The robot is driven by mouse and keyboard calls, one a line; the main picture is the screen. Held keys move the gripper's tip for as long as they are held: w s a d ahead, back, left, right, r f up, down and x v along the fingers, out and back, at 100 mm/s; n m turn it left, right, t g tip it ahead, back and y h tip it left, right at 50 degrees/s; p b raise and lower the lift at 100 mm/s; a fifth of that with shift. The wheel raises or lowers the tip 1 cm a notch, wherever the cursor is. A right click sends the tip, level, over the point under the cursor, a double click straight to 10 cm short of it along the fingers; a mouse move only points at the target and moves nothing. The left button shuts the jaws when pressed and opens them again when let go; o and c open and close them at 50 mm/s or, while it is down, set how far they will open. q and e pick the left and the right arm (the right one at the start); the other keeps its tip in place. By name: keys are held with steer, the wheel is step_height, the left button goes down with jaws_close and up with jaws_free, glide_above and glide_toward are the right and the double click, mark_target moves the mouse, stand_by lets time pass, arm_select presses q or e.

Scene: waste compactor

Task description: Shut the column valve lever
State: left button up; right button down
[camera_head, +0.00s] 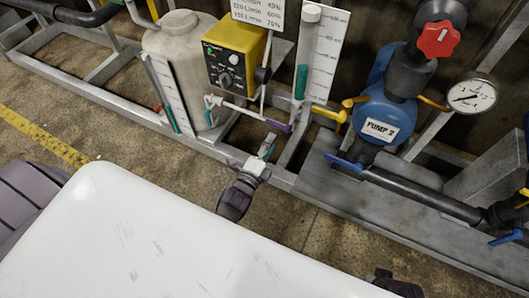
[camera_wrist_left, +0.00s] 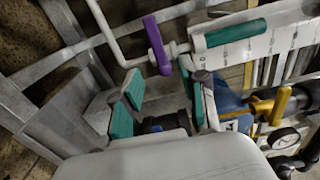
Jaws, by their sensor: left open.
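A purple lever (camera_head: 279,127) sits at the end of thin white pipework, below a clear column with teal inside (camera_head: 300,82). I take it to be the column valve lever. It lies crosswise to the column. In the left wrist view the purple lever (camera_wrist_left: 157,45) is beyond the fingers, and the teal-filled column (camera_wrist_left: 230,34) runs off to its right. My left gripper (camera_head: 266,150) is open and empty, just below and in front of the lever, apart from it. Its teal-padded fingers (camera_wrist_left: 163,100) are spread in the wrist view.
A blue pump marked PUMP 2 (camera_head: 382,116), with yellow and blue levers and a gauge (camera_head: 470,96), stands to the right. A yellow controller box (camera_head: 236,55) and pale tank (camera_head: 180,55) are left of the column. A grey metal frame (camera_head: 282,180) runs below.

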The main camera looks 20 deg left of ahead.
arm_select(q)
steer(key=shift+s+a, duration=0.1)
steer(key=shift+s, duration=2)
